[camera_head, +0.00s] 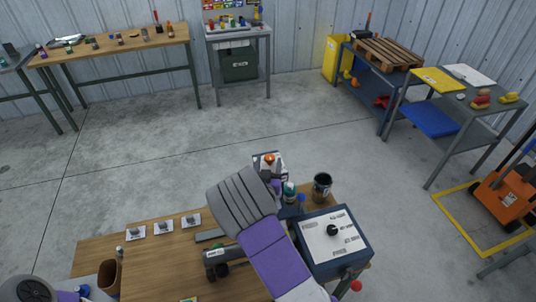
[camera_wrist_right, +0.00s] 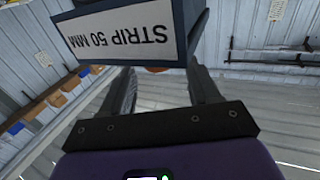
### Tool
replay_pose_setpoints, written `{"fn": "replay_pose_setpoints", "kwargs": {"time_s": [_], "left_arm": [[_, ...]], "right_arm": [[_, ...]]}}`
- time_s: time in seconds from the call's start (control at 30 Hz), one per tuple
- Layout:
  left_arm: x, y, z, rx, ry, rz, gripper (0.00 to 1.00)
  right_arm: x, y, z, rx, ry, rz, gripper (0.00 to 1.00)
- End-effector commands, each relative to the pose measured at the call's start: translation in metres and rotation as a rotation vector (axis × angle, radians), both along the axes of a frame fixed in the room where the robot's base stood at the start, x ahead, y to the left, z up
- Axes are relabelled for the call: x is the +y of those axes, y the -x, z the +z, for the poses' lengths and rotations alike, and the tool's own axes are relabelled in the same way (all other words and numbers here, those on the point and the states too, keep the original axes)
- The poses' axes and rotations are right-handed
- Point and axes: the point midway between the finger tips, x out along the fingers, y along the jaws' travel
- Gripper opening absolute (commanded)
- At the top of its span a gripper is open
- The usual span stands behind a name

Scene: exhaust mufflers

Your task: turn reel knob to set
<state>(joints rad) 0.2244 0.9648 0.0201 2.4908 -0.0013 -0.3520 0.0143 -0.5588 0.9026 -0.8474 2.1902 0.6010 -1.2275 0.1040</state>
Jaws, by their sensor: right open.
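A small box with a pale top and an orange knob (camera_head: 269,158) stands at the far edge of the wooden workbench (camera_head: 165,262) in the head view. My right gripper (camera_head: 274,176) is right at the near side of this box, partly hidden by my own arm. In the right wrist view, my two fingers (camera_wrist_right: 163,85) are spread with nothing visibly between them. A dark-edged box labelled "STRIP 50 MM" (camera_wrist_right: 125,35) is close in front of them, seen upside down. A bit of orange (camera_wrist_right: 155,69) shows under its edge; contact cannot be told. My left gripper is not in view.
A blue-grey box (camera_head: 345,262) with a black knob (camera_head: 332,230) stands right of my arm. A dark can (camera_head: 322,186) and a teal-topped bottle (camera_head: 289,190) are close by. A grey cylindrical part (camera_head: 222,262) lies left of my arm. Open floor lies beyond the bench.

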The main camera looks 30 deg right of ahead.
Motion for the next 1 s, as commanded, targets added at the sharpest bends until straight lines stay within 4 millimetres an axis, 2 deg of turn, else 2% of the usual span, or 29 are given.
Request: {"fn": "replay_pose_setpoints", "kwargs": {"time_s": [0.1, 0.23, 0.6, 0.9, 1.0], "left_arm": [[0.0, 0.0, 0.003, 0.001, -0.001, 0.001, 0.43], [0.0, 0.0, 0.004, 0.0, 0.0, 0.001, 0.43], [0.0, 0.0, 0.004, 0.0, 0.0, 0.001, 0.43], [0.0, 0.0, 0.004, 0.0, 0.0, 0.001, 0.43], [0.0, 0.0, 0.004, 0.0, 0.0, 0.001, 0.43]], "right_arm": [[-0.012, -0.015, 0.0, 0.001, 0.002, -0.001, 0.61], [-0.019, -0.025, -0.001, 0.004, 0.001, 0.0, 0.61], [-0.022, -0.03, -0.002, 0.006, -0.001, 0.001, 0.61], [-0.022, -0.03, -0.002, 0.007, -0.001, 0.001, 0.15], [-0.022, -0.03, -0.002, 0.006, -0.001, 0.002, 0.12]]}}
